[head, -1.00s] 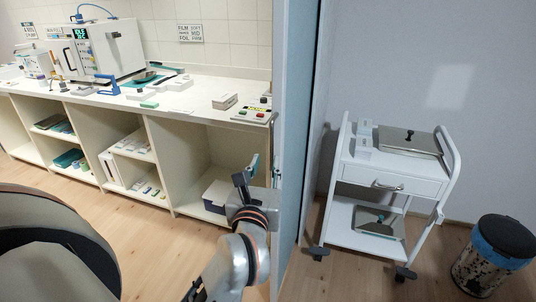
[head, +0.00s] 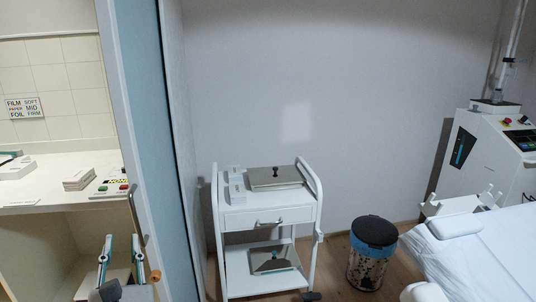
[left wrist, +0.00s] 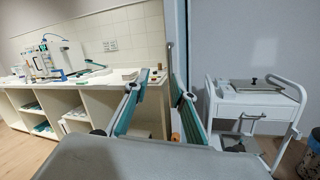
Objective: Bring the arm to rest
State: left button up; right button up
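My left gripper (head: 121,262) is at the lower left of the head view. Its two teal-edged fingers point up and stand apart, with nothing between them. In the left wrist view the fingers (left wrist: 158,105) are also spread and empty. They are in front of the counter and the edge of the blue door (head: 140,110). The door's vertical handle (head: 137,215) shows just above and beside the right finger in the head view; I cannot tell the exact gap.
A white trolley (head: 267,218) stands right of the door, with a pedal bin (head: 373,255) beside it. A couch with a white sheet (head: 480,255) and a white machine (head: 490,150) are at the right. The counter (head: 60,185) is at the left.

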pick_arm(q)
jog(key=s+d+f+m+t+h, duration=0.1)
jog(key=d+f+m+h, duration=0.65)
jog(key=m, duration=0.75)
jog(key=s+d+f+m+t+h, duration=0.15)
jog(key=d+f+m+h, duration=0.55)
jog(key=m, duration=0.8)
jog(key=s+a+f+m+g, duration=0.1)
jog(key=s+f+m+g, duration=0.2)
jog(key=f, duration=0.6)
jog(key=s+f+m+g+y, duration=0.1)
jog(key=s+f+m+g, duration=0.2)
jog(key=f, duration=0.6)
jog(key=s+a+f+m+g+y, duration=0.1)
jog(key=s+f+m+g, duration=0.2)
jog(key=f, duration=0.6)
jog(key=s+m, duration=0.2)
jog(key=m, duration=0.1)
jog(key=shift+a+m, duration=0.3)
jog(key=shift+y, duration=0.25)
